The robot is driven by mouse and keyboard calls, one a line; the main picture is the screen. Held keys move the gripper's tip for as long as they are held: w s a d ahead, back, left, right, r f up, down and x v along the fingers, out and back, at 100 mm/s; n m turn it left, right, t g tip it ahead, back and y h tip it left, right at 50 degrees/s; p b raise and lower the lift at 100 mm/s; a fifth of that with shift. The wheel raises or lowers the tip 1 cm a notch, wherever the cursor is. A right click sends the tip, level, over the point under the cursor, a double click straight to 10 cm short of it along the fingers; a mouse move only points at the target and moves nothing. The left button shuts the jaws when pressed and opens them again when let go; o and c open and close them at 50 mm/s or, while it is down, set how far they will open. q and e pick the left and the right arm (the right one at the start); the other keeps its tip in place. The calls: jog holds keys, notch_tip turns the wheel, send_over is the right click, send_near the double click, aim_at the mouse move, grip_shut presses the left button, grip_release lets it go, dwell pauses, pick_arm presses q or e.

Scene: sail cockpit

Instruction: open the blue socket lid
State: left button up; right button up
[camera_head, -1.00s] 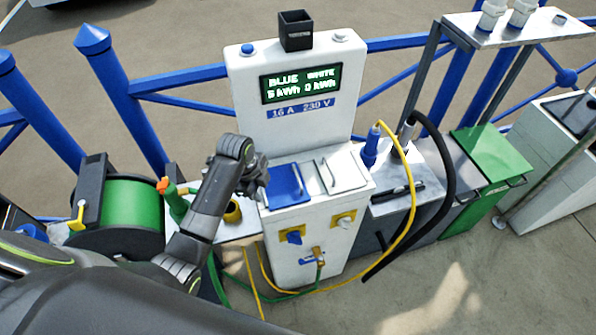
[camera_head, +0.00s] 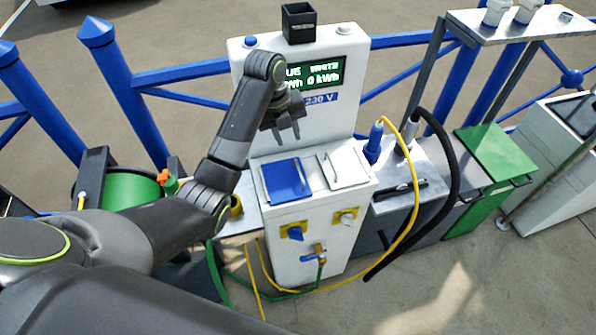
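The blue socket lid (camera_head: 286,181) lies closed on the left half of the sloped top of the white power pedestal (camera_head: 322,232). A white lid (camera_head: 345,168) lies closed beside it on the right. My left gripper (camera_head: 287,136) hangs above and behind the blue lid, in front of the display panel, apart from the lid. Its two fingers point down with a gap between them, and nothing shows between them. My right gripper is not in view.
A blue plug (camera_head: 374,142) with a yellow cable stands right of the pedestal. A green hose reel (camera_head: 130,190) stands at left. The display post (camera_head: 240,62) rises behind the lids, with a black box (camera_head: 299,24) on top.

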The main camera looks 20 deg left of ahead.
pick_arm(q)
jog(key=b, duration=0.8)
send_over(299, 172)
jog(key=a, duration=0.1)
notch_tip(299, 172, down, 8)
jog(key=f, duration=0.1)
jog(key=shift+d+f, duration=0.2)
jog(key=shift+f, duration=1.05)
jog(key=shift+d+f, duration=0.15)
jog(key=shift+f, duration=1.1)
jog(key=shift+s, duration=0.1)
grip_shut()
